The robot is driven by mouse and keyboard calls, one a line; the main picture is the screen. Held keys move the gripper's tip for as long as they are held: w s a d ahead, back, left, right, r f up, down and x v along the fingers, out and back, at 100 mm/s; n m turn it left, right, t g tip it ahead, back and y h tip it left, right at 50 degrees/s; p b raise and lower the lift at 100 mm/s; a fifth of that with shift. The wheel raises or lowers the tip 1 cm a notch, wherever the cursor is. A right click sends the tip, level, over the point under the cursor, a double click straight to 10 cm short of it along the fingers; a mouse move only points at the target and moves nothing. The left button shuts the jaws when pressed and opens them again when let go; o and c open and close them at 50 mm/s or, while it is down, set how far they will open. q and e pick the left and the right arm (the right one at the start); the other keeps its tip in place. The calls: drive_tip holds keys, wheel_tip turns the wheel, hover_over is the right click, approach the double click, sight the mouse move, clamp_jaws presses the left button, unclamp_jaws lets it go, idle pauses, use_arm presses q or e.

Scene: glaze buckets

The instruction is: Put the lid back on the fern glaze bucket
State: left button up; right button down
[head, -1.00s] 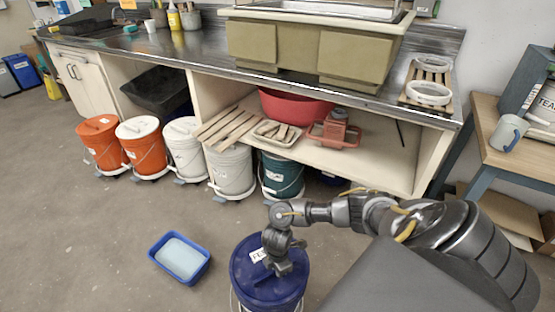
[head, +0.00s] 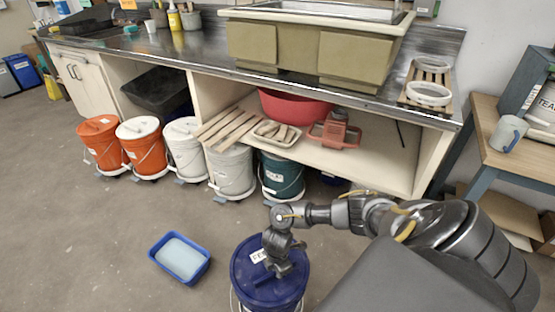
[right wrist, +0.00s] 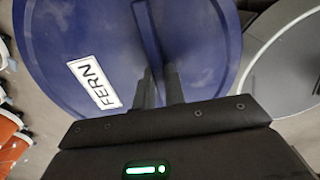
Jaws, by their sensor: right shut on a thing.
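The dark blue round lid (head: 246,272) with a white FERN label (head: 260,256) is at the bottom centre of the head view. It also fills much of the right wrist view (right wrist: 200,45). My right gripper (head: 277,268) is shut on the raised handle of the lid, and its two fingers (right wrist: 160,95) show on that handle in the wrist view. The lid is over a bucket; the bucket is mostly hidden, with a wire bail beside it at the frame's lower edge. I cannot tell whether the lid is fully seated. My left gripper is not in view.
A blue tub (head: 180,258) stands on the floor to the left. Orange (head: 102,146), white and dark green (head: 281,178) lidded buckets line up under the counter (head: 330,88). A wooden table (head: 510,160) is at the right. Floor between tub and buckets is clear.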

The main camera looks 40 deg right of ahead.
drive_tip(key=c, duration=0.9)
unclamp_jaws()
